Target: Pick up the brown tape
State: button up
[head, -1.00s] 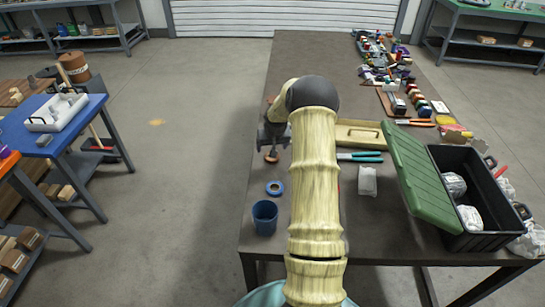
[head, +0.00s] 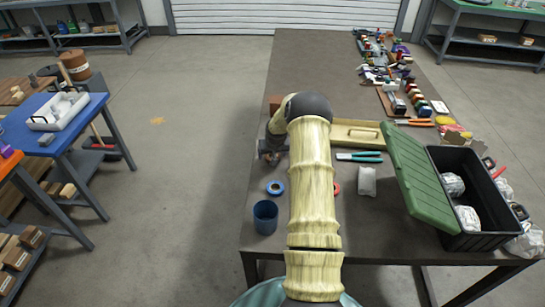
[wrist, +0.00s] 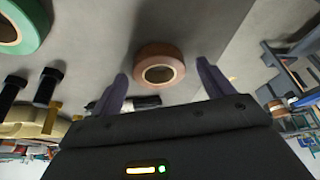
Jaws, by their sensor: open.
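The brown tape (wrist: 155,51) is a roll lying on the dark table top, with a pale core. In the wrist view it sits ahead of my gripper (wrist: 160,82), in line with the gap between the two spread fingers. The fingers are apart with nothing between them. In the head view my gripper (head: 270,156) is low over the left edge of the table and hides the brown tape.
A blue tape roll (head: 275,187) and a blue cup (head: 265,217) stand nearer on the table. A green roll (wrist: 24,25) shows in the wrist view. Blue-handled pliers (head: 360,157) and an open black toolbox (head: 480,240) with a green lid lie right.

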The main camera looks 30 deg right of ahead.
dwell(0.4)
jog(key=c, duration=1)
jog(key=shift+o, duration=0.2)
jog(key=shift+r, duration=0.1)
notch_tip(320, 180, up, 10)
jog(key=b, duration=0.1)
jog(key=shift+b, duration=0.35)
